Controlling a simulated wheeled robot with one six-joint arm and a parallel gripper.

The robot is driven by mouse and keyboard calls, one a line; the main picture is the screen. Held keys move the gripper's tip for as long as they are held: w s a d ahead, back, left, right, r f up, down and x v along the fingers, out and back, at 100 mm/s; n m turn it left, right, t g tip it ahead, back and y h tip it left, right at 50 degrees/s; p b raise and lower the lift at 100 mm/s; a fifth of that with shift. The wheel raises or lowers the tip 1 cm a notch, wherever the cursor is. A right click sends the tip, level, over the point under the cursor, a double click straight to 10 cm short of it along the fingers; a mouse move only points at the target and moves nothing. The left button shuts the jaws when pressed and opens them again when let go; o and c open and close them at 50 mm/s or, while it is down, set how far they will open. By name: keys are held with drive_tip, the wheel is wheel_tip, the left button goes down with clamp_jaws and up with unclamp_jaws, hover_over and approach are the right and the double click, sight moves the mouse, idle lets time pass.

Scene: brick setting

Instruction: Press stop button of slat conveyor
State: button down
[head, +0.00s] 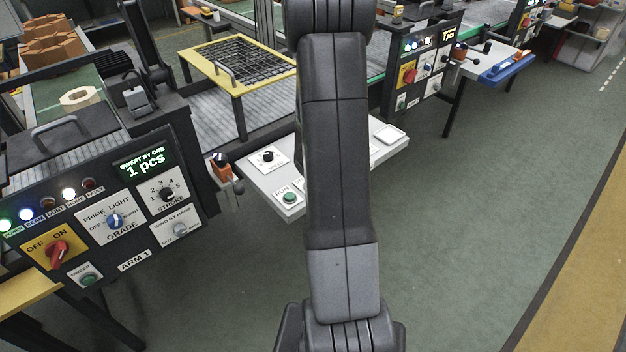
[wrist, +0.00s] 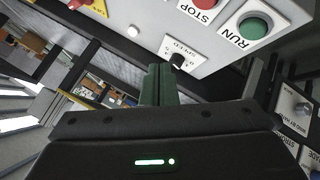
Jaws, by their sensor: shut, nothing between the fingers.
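The red stop button (wrist: 205,3) shows at the top edge of the wrist view, partly cut off, above its STOP label. The green run button (wrist: 253,26) is to its right; it also shows in the head view (head: 289,198) on the pale control panel (head: 262,183). My gripper (wrist: 158,72) is shut and empty, its fingertips below the stop button in the wrist picture, close to the black speed knob (wrist: 177,61). I cannot tell whether it touches the panel. In the head view my arm hides the stop button and my gripper.
A yellow plate (wrist: 97,6) with a red control is at the wrist view's top left. The dark ARM 1 panel (head: 140,240) stands left of the control panel, with an orange lever piece (head: 222,168) between them. Open green floor (head: 470,230) lies to the right.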

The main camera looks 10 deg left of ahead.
wheel_tip(320, 180, down, 7)
drive_tip(key=b, duration=0.5)
drive_tip(key=shift+f, duration=0.15)
drive_tip(key=shift+f+b, duration=0.8)
drive_tip(key=shift+b, duration=0.25)
drive_tip(key=shift+f, duration=0.1)
idle(1.0)
drive_tip(key=shift+f+b, duration=0.3)
drive_tip(key=shift+b, duration=0.25)
drive_tip(key=shift+f+b, duration=0.45)
drive_tip(key=shift+b, duration=0.05)
idle(0.5)
drive_tip(key=shift+r, duration=0.1)
idle(0.3)
drive_tip(key=shift+r+p, duration=0.6)
drive_tip(key=shift+r, duration=0.2)
